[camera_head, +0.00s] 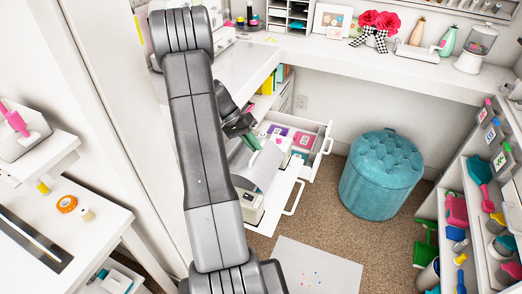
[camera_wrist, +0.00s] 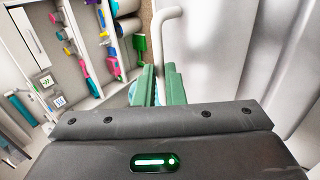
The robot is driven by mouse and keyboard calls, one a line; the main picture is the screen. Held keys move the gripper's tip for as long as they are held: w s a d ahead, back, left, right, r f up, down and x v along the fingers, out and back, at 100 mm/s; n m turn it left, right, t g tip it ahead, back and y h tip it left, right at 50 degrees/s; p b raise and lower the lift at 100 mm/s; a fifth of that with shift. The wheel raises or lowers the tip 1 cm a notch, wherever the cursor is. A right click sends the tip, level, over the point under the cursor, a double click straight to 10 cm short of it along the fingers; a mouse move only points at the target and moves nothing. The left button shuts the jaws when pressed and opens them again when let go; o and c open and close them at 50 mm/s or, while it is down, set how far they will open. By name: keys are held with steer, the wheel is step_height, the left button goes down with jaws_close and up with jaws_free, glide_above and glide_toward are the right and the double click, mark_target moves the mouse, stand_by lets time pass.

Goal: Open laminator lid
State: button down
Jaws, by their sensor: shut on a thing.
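A pale machine that looks like the laminator (camera_head: 248,208) sits in the open lower drawer, partly hidden behind my arm. A smooth light-grey curved panel (camera_head: 258,168), apparently its lid, stands tilted up above it. My gripper (camera_head: 252,140) is at the top of this panel, with its green fingers pointing down and right. In the wrist view, the green fingers (camera_wrist: 157,86) are closed around a white bent bar (camera_wrist: 164,40), which looks like a handle. The contact point is partly hidden by the gripper body.
An open upper drawer (camera_head: 323,138) holds colored boxes, and the lower drawer's white handle (camera_head: 293,198) juts out. A teal tufted stool (camera_head: 381,172) stands on the carpet to the right. Shelves with colored tools (camera_head: 457,212) line the right side. A white counter (camera_head: 370,72) runs above.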

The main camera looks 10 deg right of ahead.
steer(key=shift+w+a+f, duration=0.1)
steer(key=shift+w+a, duration=0.3)
steer(key=shift+a, duration=0.25)
steer(key=shift+b, duration=0.3)
steer(key=c, duration=1.5)
jaws_free()
steer(key=shift+a+f, duration=0.1)
steer(key=shift+f, duration=0.05)
steer(key=v, duration=1.2)
steer(key=shift+b, duration=0.45)
